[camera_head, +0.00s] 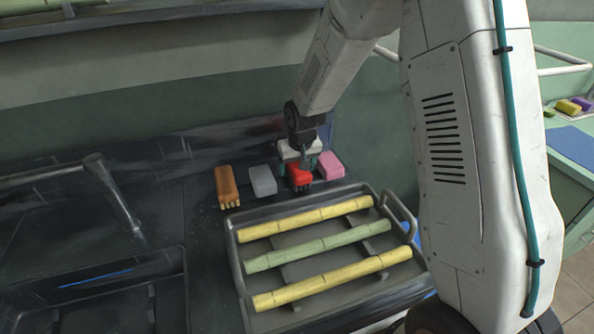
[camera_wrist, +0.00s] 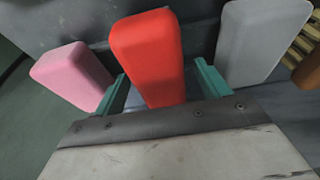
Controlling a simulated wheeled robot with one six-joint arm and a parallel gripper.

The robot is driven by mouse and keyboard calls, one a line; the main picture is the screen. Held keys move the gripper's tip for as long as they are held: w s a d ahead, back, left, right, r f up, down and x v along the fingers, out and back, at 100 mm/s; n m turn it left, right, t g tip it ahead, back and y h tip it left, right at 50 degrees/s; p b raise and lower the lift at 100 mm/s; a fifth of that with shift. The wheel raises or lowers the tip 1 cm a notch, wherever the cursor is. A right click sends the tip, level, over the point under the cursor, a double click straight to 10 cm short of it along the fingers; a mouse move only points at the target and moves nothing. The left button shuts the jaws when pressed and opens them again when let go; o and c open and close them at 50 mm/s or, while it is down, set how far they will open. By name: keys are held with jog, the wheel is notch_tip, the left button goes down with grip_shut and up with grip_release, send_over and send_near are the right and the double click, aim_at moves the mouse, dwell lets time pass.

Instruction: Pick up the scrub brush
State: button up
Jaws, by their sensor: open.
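An orange-brown brush (camera_head: 227,185) with pale bristles lies on the dark counter, leftmost in a row of blocks. It shows partly at the right edge of the wrist view (camera_wrist: 308,76), with yellowish bristles. A red block (camera_head: 299,175) lies farther right; its lower end looks lumpy, perhaps bristled. My gripper (camera_head: 299,160) is open above the red block. In the wrist view the red block (camera_wrist: 150,55) stands between the two teal fingers, with no clear grip on it. The brown brush is outside the fingers, beyond the grey block.
A grey block (camera_head: 262,181) and a pink block (camera_head: 331,165) flank the red one closely. A dark tray (camera_head: 238,262) with yellow and green cane lengths lies just in front. A faucet (camera_head: 115,190) and sink stand left. A wall rises behind.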

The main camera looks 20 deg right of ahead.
aim_at(298, 163)
jog(key=shift+w+f, duration=0.1)
jog(key=shift+f, duration=0.2)
jog(key=c, duration=1.2)
jog(key=shift+o, duration=0.2)
notch_tip(298, 163, up, 10)
jog(key=shift+r, duration=0.1)
jog(key=o, duration=0.4)
jog(key=shift+c, duration=1)
jog(key=shift+d, duration=0.1)
